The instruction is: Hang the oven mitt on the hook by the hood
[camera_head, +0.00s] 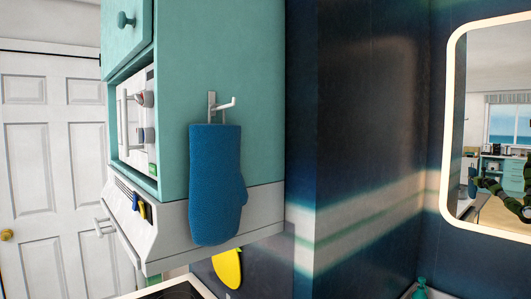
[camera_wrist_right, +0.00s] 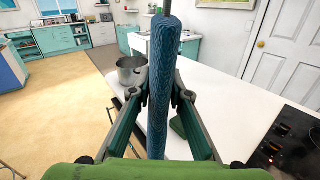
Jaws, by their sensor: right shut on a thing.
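The blue oven mitt (camera_head: 216,180) hangs upright, flat side toward me, at the teal cabinet's end panel in the head view. Its top is just below the metal hook (camera_head: 222,103); I cannot tell whether its loop is over the peg. No gripper shows beside it in the head view. In the right wrist view, my right gripper (camera_wrist_right: 158,95) is shut on the blue knitted mitt (camera_wrist_right: 160,60), seen edge-on between the fingers, with a thin dark piece at its top. My left gripper is not directly in view.
The hood (camera_head: 170,225) juts out below the cabinet (camera_head: 255,90). A mirror (camera_head: 490,65) on the right reflects part of my arm. In the right wrist view, a black cooktop (camera_wrist_right: 290,140) and a metal pot (camera_wrist_right: 130,70) show with the white counter (camera_wrist_right: 215,90).

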